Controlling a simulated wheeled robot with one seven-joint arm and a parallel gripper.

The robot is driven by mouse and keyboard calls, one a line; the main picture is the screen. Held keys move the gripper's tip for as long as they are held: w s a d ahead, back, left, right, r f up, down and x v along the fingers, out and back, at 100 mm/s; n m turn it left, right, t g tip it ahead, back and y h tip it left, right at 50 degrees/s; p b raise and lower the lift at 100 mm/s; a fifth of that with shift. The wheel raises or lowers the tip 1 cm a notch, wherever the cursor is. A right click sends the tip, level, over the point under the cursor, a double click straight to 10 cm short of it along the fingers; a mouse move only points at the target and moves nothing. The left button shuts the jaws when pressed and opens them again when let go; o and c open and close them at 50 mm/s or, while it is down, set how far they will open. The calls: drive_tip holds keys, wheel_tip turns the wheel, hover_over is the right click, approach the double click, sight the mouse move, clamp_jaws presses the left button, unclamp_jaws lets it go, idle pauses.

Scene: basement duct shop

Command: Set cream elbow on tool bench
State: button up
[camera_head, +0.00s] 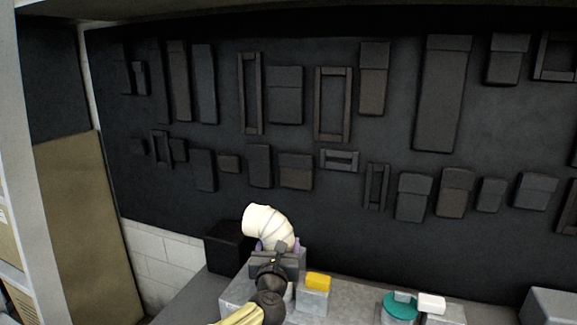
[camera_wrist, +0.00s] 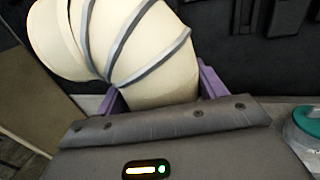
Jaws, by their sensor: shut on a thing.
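The cream elbow (camera_head: 268,226) is a bent, segmented duct piece with grey seams. My gripper (camera_head: 277,245) is shut on it, with a purple finger on each side of its lower end. In the wrist view the elbow (camera_wrist: 130,50) fills the upper left, its open end facing left, and the purple fingertips of my gripper (camera_wrist: 160,92) show on both sides. The tool bench (camera_head: 345,307) is the grey surface below and behind my gripper. My arm hides part of it, and I cannot tell whether the elbow touches anything on it.
A grey block with a yellow top (camera_head: 317,281) stands right of my gripper. A teal round item (camera_head: 400,307) and a white item (camera_head: 431,303) are further right. A black box (camera_head: 228,246) stands behind left. A dark tool wall (camera_head: 340,130) rises behind.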

drive_tip(key=shift+s, duration=0.25)
drive_tip(key=shift+s+d+f, duration=0.1)
drive_tip(key=shift+s+f, duration=0.05)
drive_tip(key=shift+f, duration=0.1)
drive_tip(key=d+f+n+y, duration=0.1)
drive_tip(key=d+f, duration=0.2)
drive_tip(key=f, duration=0.6)
drive_tip(key=d+f+y, duration=0.1)
drive_tip(key=d+f, duration=0.2)
drive_tip(key=f, duration=0.6)
drive_tip(key=s+d+f+b, duration=0.1)
drive_tip(key=s+d+f, duration=0.2)
drive_tip(key=f, duration=0.3)
drive_tip(key=s+d+f+b, duration=0.1)
drive_tip(key=s+d+f, duration=0.2)
drive_tip(key=f, duration=0.3)
drive_tip(key=s+d+f+b, duration=0.1)
drive_tip(key=s+d+f, duration=0.1)
drive_tip(key=d+f, duration=0.3)
drive_tip(key=shift+s+d+f+b, duration=0.25)
drive_tip(key=shift+s+f+b, duration=0.15)
drive_tip(key=shift+f, duration=0.3)
